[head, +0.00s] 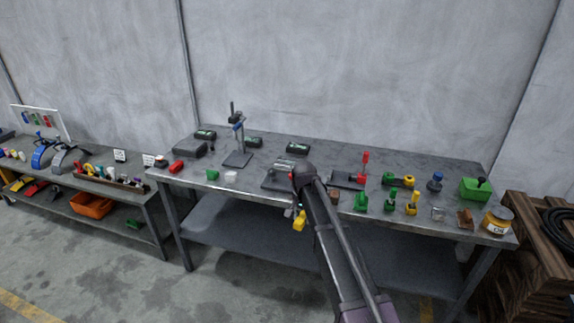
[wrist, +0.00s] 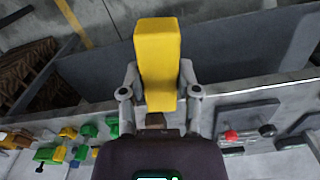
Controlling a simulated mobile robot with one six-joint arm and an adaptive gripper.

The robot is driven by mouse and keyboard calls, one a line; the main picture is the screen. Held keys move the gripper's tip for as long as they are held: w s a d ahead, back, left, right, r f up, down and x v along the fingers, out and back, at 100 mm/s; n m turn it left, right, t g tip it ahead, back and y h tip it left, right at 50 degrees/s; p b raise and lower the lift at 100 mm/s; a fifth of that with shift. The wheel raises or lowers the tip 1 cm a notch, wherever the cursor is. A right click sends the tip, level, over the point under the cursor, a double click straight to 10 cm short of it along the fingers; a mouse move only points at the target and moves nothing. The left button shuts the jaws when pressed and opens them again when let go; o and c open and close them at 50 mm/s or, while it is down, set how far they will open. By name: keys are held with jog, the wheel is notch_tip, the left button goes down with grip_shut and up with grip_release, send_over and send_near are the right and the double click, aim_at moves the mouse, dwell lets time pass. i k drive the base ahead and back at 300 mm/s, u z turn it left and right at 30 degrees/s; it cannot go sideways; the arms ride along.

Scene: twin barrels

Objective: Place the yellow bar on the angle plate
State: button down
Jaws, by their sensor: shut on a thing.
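The yellow bar (head: 300,221) hangs in my gripper (head: 297,210), in front of the workbench's front edge in the head view. In the wrist view the bar (wrist: 157,55) stands lengthwise between the two grey fingers (wrist: 157,88), which are shut on its sides. It appears clear of other things. I cannot say for certain which thing is the angle plate. A dark flat plate (head: 272,184) with a red knob lies on the bench just behind the gripper, partly hidden by my arm. The wrist view shows this plate (wrist: 247,118) at the right.
The workbench (head: 215,188) has a lower shelf.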

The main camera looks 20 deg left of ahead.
aim_at(288, 166)
jog(key=u, duration=0.35)
jog(key=i, duration=1.65)
jog(key=u, duration=0.05)
